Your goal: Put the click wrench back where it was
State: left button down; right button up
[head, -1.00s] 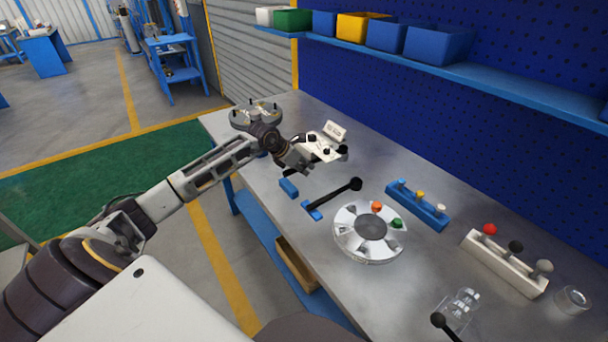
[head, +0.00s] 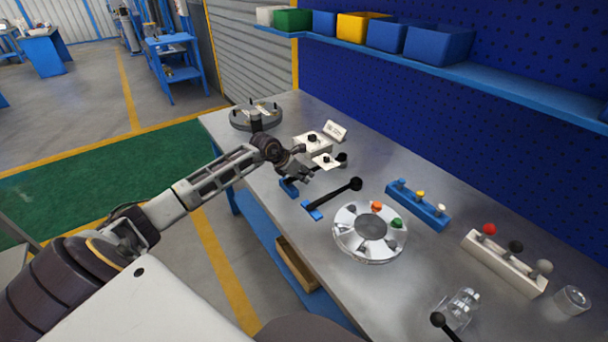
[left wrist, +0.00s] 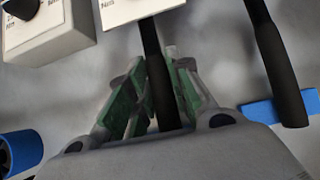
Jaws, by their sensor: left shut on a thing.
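The click wrench, with its black shaft (left wrist: 158,70), is held between the green-padded fingers of my left gripper (left wrist: 152,100) in the left wrist view. In the head view my left gripper (head: 303,170) is low over the far left part of the bench. A white plate with a black knob (head: 326,161) shows beside the fingers, with a black ball end just beyond it. A blue block (head: 289,187) is just below the gripper. Whether the wrench touches it is hidden. My right gripper is not in view.
A second black wrench (head: 335,198) lies close by on a blue rest (head: 312,211). A white knob box (head: 312,144) and tilted sign (head: 335,131) stand behind the gripper. A round flanged part (head: 345,233), blue rack (head: 418,206) and white rack (head: 503,262) stand right.

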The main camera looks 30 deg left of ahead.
pick_arm(q)
jog(key=c, duration=1.7)
grip_release()
jog(key=o, duration=0.4)
jog(key=shift+s+a+r, duration=0.2)
jog(key=shift+s+r, duration=0.1)
jog(key=shift+r, duration=0.05)
jog(key=shift+s+r, duration=0.15)
jog(key=shift+r, duration=0.05)
jog(key=v, duration=0.3)
jog(key=shift+s+a+r, duration=0.1)
jog(key=shift+r, duration=0.05)
jog(key=shift+s+a+r, duration=0.15)
jog(key=shift+s+r, duration=0.3)
jog(key=shift+r, duration=0.15)
jog(key=shift+s+a+r, duration=0.25)
jog(key=shift+s+r, duration=0.2)
jog(key=shift+r, duration=0.1)
jog(key=shift+v, duration=1.5)
jog(key=shift+s+r, duration=0.25)
jog(key=shift+r, duration=0.25)
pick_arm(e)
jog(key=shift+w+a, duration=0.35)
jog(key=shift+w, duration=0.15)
